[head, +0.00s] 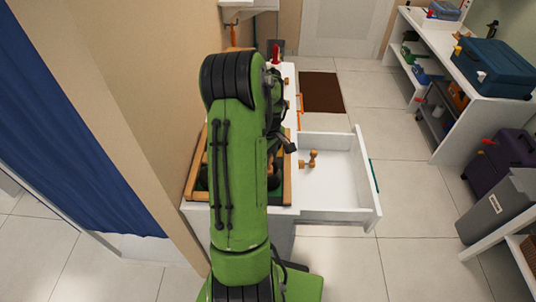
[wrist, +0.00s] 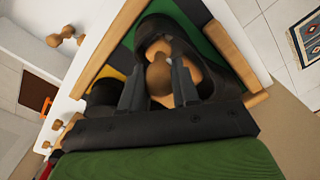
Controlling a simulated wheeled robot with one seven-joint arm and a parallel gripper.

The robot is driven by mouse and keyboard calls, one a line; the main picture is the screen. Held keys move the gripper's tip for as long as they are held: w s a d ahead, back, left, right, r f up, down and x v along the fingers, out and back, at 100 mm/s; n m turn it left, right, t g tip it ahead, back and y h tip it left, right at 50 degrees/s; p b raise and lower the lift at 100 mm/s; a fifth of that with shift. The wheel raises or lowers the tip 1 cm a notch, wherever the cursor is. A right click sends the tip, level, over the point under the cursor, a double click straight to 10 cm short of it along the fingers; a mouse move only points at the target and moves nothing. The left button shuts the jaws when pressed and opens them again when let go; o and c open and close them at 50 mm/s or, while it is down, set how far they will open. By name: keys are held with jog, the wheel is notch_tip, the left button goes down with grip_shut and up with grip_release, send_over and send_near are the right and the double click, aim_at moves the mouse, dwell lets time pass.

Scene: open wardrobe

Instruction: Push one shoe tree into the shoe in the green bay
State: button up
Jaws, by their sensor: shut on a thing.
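My gripper (wrist: 158,85) is shut on the round wooden knob of a shoe tree (wrist: 159,74). The tree's tan body sits in the opening of a black shoe (wrist: 222,52); how deep it reaches inside I cannot tell. This shoe lies in the green bay (wrist: 197,24) of a wood-framed tray (wrist: 121,32). A second shoe tree (head: 309,160) lies in the open white drawer and also shows in the wrist view (wrist: 68,35). In the head view my arm hides the gripper and most of the tray.
Beside the green bay is a yellow bay (wrist: 110,73) with another black shoe (wrist: 101,95), partly hidden by my gripper. The white drawer (head: 340,190) stands pulled out to the right. Shelves with a blue case (head: 492,67) stand at the right; the tiled floor between is clear.

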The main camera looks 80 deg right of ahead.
notch_tip(320, 180, down, 2)
jog(key=shift+f+b, duration=0.25)
jog(key=shift+b, duration=0.45)
jog(key=shift+w+r, duration=0.15)
jog(key=shift+w, duration=0.2)
jog(key=shift+w+a, duration=0.2)
jog(key=shift+w, duration=0.6)
jog(key=shift+w+a, duration=0.2)
jog(key=shift+w, duration=0.6)
jog(key=o, duration=1.4)
jog(key=shift+o, duration=0.2)
jog(key=shift+r, duration=0.1)
notch_tip(320, 180, up, 9)
jog(key=p, duration=0.6)
